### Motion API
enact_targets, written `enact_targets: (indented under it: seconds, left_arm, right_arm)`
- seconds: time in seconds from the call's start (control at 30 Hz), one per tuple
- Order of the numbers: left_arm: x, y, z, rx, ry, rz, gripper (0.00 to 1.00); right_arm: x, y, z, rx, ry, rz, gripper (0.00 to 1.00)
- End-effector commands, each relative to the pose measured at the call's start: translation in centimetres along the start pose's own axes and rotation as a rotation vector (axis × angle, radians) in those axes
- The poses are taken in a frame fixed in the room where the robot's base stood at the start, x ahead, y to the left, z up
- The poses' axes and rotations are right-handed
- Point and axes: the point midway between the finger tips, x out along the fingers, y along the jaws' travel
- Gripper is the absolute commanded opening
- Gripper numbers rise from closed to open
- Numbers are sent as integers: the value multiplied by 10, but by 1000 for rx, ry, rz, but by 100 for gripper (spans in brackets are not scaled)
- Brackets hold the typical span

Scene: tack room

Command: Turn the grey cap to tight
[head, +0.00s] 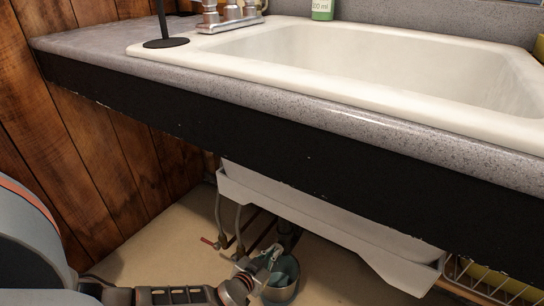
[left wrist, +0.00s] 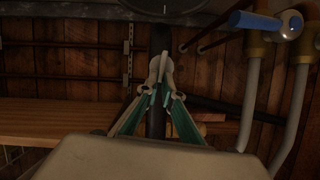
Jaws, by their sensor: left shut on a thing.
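My left gripper (head: 268,258) reaches in under the sink from the lower left in the head view. In the left wrist view its two teal-padded fingers (left wrist: 160,95) converge in front of a dark upright pipe. Their tips are closed on a small grey piece (left wrist: 166,70), which I take to be the grey cap. The fingers hide most of it, so its markings and how far it is turned cannot be read. In the head view the cap cannot be made out behind the gripper. My right gripper is in neither view.
The black-fronted counter (head: 200,135) and sink (head: 400,70) overhang the arm. A white tray-like panel (head: 330,222) hangs to the right. A blue-handled valve (left wrist: 255,23) and pale pipes (left wrist: 292,110) are close at right.

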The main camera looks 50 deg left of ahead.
Motion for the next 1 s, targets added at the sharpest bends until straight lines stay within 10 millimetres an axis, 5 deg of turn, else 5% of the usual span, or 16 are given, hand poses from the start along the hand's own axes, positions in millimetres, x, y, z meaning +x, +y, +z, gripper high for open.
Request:
enact_targets:
  seconds: [0.37, 1.0]
  left_arm:
    - [0, 7, 0, 172, 0, -74, 0]
    - [4, 22, 8, 736, -1, -304, 0]
  right_arm:
    - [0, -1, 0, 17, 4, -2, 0]
    - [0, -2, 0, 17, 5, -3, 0]
